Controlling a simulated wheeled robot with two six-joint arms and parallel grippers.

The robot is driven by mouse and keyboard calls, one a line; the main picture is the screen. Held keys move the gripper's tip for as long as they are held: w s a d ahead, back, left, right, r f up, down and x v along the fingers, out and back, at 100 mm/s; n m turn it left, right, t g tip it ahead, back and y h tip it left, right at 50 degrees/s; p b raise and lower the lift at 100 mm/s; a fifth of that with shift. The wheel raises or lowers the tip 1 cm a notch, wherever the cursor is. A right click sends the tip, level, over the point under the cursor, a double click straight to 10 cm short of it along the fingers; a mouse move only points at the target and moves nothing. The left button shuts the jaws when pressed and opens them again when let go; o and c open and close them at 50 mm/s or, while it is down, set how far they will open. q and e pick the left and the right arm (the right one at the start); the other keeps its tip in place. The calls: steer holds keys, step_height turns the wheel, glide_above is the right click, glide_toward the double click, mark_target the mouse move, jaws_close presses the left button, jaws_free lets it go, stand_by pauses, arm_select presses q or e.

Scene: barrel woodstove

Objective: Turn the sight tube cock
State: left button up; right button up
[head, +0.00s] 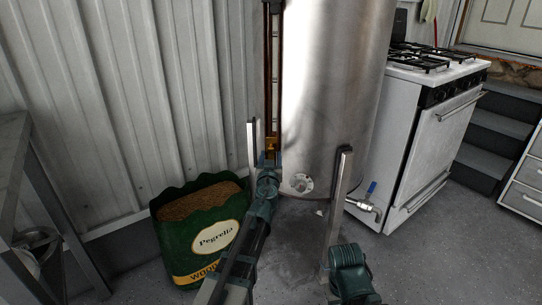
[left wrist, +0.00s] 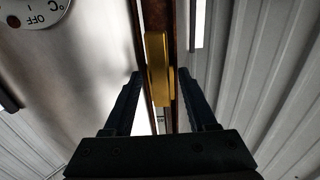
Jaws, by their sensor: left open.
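The sight tube (head: 274,70) runs vertically up the front left of the steel tank (head: 335,90). Its brass-yellow cock (head: 272,144) sits at the lower end. My left gripper (head: 270,157) is right at the cock and hides part of it. In the left wrist view the yellow cock (left wrist: 158,68) shows between the two dark fingers of my left gripper (left wrist: 160,76). The fingers are apart, with gaps on both sides of the cock. I cannot tell how deep it sits between them.
A green Pegrella bag (head: 200,230) stands on the floor at left by the corrugated wall (head: 100,100). A valve with a blue handle (head: 370,190) juts from the tank's lower right. A white stove (head: 425,140) stands at right. A dial (left wrist: 32,12) marks the tank face.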

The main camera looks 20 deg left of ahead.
arm_select(q)
steer(key=shift+w, duration=0.25)
jaws_close()
stand_by(1.3)
